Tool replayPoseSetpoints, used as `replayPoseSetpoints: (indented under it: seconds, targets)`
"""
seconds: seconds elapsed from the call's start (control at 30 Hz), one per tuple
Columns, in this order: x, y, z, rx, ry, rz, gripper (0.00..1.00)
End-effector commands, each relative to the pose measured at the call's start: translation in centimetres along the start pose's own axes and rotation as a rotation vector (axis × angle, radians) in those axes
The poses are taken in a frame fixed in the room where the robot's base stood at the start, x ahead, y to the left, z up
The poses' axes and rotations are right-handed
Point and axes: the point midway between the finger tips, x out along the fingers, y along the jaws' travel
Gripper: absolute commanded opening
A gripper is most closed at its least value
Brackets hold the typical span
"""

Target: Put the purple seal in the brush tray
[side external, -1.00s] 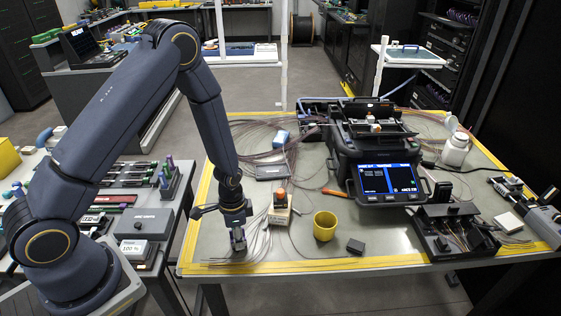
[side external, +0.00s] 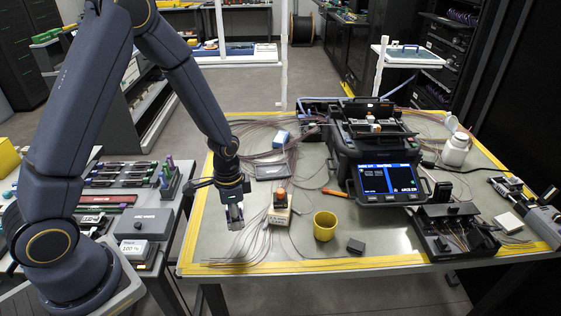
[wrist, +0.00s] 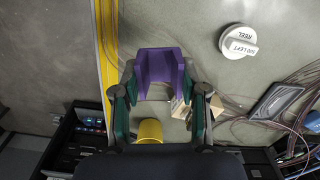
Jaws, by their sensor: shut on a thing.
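A purple seal (wrist: 160,70), a blocky piece with a U-shaped outline, sits between the fingers of my gripper (wrist: 160,98) in the wrist view. The gripper is shut on it. In the side view my gripper (side external: 236,222) points down, above the front left of the bench; the seal's colour is hard to make out there. A black open tray (side external: 455,245) with thin tools stands at the bench's front right, well away from my gripper. I cannot tell whether this is the brush tray; a side table at left also holds racks of tools (side external: 125,172).
Loose fibres lie around. The wrist view shows a white reel disc (wrist: 238,41).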

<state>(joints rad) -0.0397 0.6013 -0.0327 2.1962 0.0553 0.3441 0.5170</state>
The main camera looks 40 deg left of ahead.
Motion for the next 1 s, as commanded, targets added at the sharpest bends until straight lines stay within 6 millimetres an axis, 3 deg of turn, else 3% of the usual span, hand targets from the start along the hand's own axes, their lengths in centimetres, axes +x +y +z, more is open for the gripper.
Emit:
replayPoseSetpoints:
  seconds: [0.17,0.27,0.37,0.5,0.7,0.87,1.0]
  targets:
    - [-1.9,0.1,0.2,0.06,0.001,-0.001,0.09]
    - [-2.8,-0.8,-0.9,0.147,0.004,-0.002,0.09]
    - [-3.8,-3.0,-2.2,0.228,0.003,-0.002,0.09]
    - [-5.4,-7.6,-3.7,0.295,0.003,-0.003,0.09]
    - [-6.8,-13.7,-3.9,0.271,0.0,0.0,0.09]
    - [-6.2,-15.6,-3.5,0.232,-0.001,0.002,0.09]
    - [-4.7,-17.7,-5.7,0.229,0.0,0.001,0.09]
